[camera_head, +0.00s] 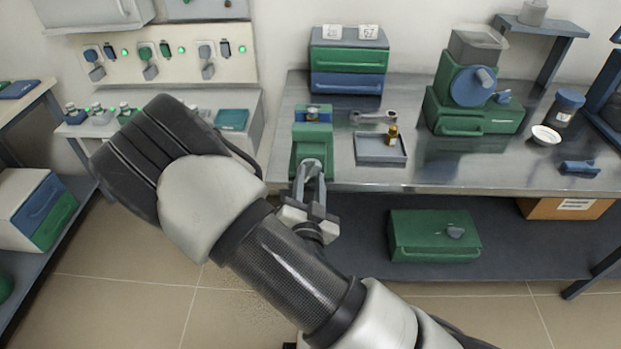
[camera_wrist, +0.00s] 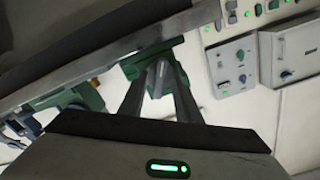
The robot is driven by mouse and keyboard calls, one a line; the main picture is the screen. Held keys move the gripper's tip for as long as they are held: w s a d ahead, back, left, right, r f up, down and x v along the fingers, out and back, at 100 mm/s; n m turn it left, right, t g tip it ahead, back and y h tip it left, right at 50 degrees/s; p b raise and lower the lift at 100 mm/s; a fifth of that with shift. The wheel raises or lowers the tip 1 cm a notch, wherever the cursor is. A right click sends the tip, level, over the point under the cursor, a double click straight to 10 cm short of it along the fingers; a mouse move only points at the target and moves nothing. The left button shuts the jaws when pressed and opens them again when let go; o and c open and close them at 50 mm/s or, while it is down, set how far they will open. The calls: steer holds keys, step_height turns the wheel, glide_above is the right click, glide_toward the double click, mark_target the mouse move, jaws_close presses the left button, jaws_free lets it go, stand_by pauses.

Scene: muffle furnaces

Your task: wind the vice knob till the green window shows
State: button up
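The green vice (camera_head: 313,140) with a blue jaw part stands at the front edge of the steel bench, left of centre. Its grey knob (camera_head: 311,163) faces out over the edge. My gripper (camera_head: 311,174) reaches up to the knob from the front, its two fingers on either side of it. In the wrist view the fingers (camera_wrist: 160,80) close in on the knob below the green vice body (camera_wrist: 148,58). They appear shut on it. I cannot make out a green window on the vice; the fingers and knob cover part of its front.
Right of the vice are a grey tray (camera_head: 381,153) with a brass piece (camera_head: 392,134) and a wrench-like tool (camera_head: 374,116). A drawer box (camera_head: 348,64) stands behind. A green machine (camera_head: 470,98) is further right. A green case (camera_head: 434,236) sits on the lower shelf.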

jaws_close()
